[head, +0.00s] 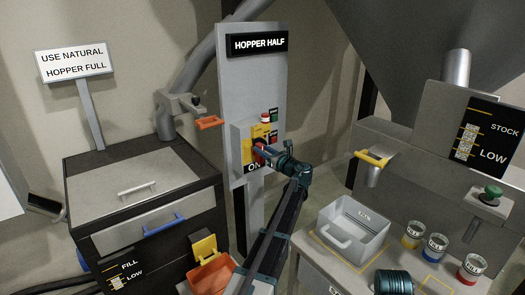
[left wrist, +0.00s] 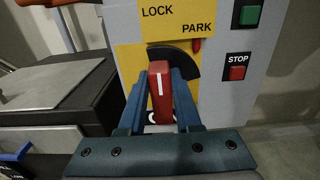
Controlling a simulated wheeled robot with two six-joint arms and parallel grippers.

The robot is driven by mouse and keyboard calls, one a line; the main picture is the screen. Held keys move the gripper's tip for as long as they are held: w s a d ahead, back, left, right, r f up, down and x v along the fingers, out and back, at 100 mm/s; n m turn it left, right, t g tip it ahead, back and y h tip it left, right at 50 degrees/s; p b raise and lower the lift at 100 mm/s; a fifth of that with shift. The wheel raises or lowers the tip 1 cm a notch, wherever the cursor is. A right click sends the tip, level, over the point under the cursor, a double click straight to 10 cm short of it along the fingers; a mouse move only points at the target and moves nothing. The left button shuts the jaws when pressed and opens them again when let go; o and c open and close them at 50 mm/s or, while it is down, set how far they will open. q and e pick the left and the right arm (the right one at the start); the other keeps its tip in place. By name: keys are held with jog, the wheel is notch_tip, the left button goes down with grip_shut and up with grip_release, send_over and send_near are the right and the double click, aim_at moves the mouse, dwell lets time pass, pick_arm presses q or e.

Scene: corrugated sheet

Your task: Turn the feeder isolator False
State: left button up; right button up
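The feeder isolator is a red handle (left wrist: 160,92) with a white line, on a yellow plate (head: 246,140) marked LOCK and PARK. The plate is on a grey box on the upright HOPPER HALF panel (head: 257,85). The handle's white line stands nearly upright in the left wrist view. My left gripper (head: 262,150) is at the handle; in the left wrist view its two blue fingers (left wrist: 160,100) lie against both sides of it, and it looks shut on it. In the head view the gripper hides much of the handle. A lower label, ON, is partly hidden.
A green button (left wrist: 249,13) and red STOP button (left wrist: 237,73) sit right of the handle. A dark drawer cabinet (head: 140,170) stands left, with an orange lever (head: 209,122) above. A grey bin (head: 350,235) and several small tins stand right.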

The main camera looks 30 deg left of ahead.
pick_arm(q)
grip_shut()
jog(key=shift+s, duration=0.1)
jog(key=n, duration=0.2)
jog(key=s+n, duration=0.1)
jog(key=n, duration=0.4)
jog(key=shift+s+a+f+n+b, duration=0.2)
jog(key=shift+a+f+n+b, duration=0.1)
jog(key=shift+f+n+b, duration=0.1)
jog(key=n, duration=0.4)
jog(key=shift+s+a+f+n+b, duration=0.1)
jog(key=shift+s+f+n+b, duration=0.2)
jog(key=shift+f+b, duration=0.05)
jog(key=shift+s+f+n+b, duration=0.1)
jog(key=shift+f+n+b, duration=0.15)
jog(key=shift+n, duration=1.05)
jog(key=shift+s+f+n+b, duration=0.1)
jog(key=shift+f+n+b, duration=0.15)
jog(key=shift+n, duration=1.05)
